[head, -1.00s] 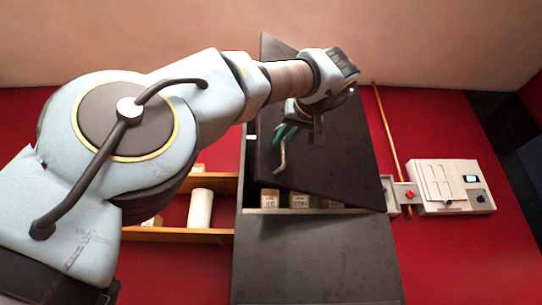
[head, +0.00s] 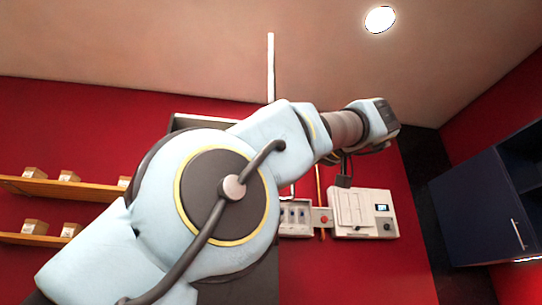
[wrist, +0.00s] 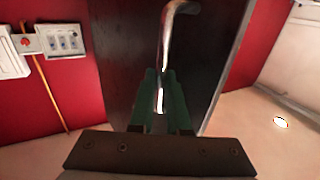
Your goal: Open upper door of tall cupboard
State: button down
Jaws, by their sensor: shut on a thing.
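In the wrist view, the dark upper door (wrist: 120,55) fills the middle, with its bent metal handle (wrist: 178,8) running down between the green fingers of my gripper (wrist: 160,75). My gripper is shut on the handle. In the head view, my arm covers most of the tall cupboard; its grey top corner (head: 190,121) and some dark front below show. A thin pale vertical strip (head: 271,65) above my arm looks like the door's edge, seen nearly edge-on.
Wooden shelves (head: 45,200) with small boxes are on the red wall at left. A white control box (head: 363,212) and a switch panel (head: 295,216) are right of the cupboard. A dark blue wall cabinet (head: 475,210) stands at far right.

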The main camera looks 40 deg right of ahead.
jog(key=shift+s+d+p, duration=0.3)
jog(key=shift+s+d, duration=0.15)
jog(key=shift+d, duration=0.35)
jog(key=shift+s+d+p, duration=0.3)
jog(key=shift+s+d, duration=0.1)
jog(key=shift+d, duration=0.35)
jog(key=c, duration=0.9)
grip_release()
jog(key=shift+w, duration=0.1)
jog(key=s, duration=1.1)
